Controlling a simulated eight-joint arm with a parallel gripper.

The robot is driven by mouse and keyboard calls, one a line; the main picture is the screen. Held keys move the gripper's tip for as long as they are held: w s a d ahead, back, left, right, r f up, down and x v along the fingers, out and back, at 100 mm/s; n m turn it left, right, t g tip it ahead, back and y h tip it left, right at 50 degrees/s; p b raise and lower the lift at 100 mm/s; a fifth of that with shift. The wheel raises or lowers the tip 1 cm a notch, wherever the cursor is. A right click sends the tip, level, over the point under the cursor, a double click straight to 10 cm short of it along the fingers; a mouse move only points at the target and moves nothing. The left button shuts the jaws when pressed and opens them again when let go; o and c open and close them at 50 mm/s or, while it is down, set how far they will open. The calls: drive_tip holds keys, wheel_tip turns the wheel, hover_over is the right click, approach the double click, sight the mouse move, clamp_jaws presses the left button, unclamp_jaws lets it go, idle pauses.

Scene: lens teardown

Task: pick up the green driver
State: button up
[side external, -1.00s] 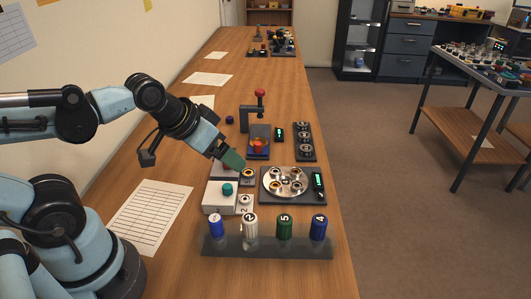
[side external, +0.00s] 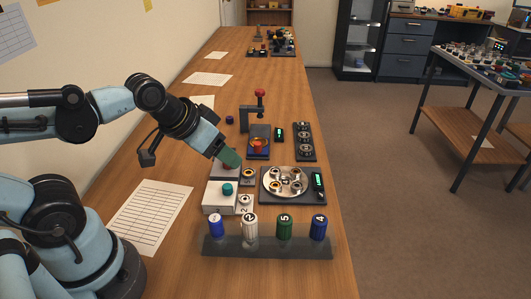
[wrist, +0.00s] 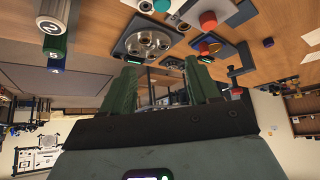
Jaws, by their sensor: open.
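The green driver (side external: 285,226), marked 5, stands upright in a dark rack (side external: 215,245) near the front of the bench. It stands between the silver driver marked 2 (side external: 250,226) and the blue driver marked 4 (side external: 318,227). In the wrist view the green driver (wrist: 52,46) shows at the upper left, partly hidden, beside the silver one (wrist: 52,18). My gripper (side external: 231,159) has green fingers and hangs over the boxes behind the rack, well away from the driver. In the wrist view my gripper (wrist: 162,70) is open, with nothing between its fingers.
A round metal tray (side external: 285,170) on a dark base lies behind the rack. A white box with a teal button (side external: 227,189) stands left of it. A stand with a red knob (side external: 260,93) rises farther back. Paper (side external: 150,215) lies at the left.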

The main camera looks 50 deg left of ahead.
drive_tip(key=shift+d, duration=0.1)
wheel_tip(320, 180, up, 4)
drive_tip(key=n+g, duration=0.6)
drive_tip(key=g, duration=0.1)
hover_over(284, 219)
drive_tip(key=f, duration=0.7)
drive_tip(key=shift+s+d, duration=0.2)
drive_tip(key=shift+s, duration=0.05)
drive_tip(key=shift+w+a+f, duration=0.1)
drive_tip(key=shift+w+f, duration=0.05)
drive_tip(key=shift+f, duration=1.2)
drive_tip(key=shift+w+a+f, duration=0.1)
drive_tip(key=shift+f, duration=1.2)
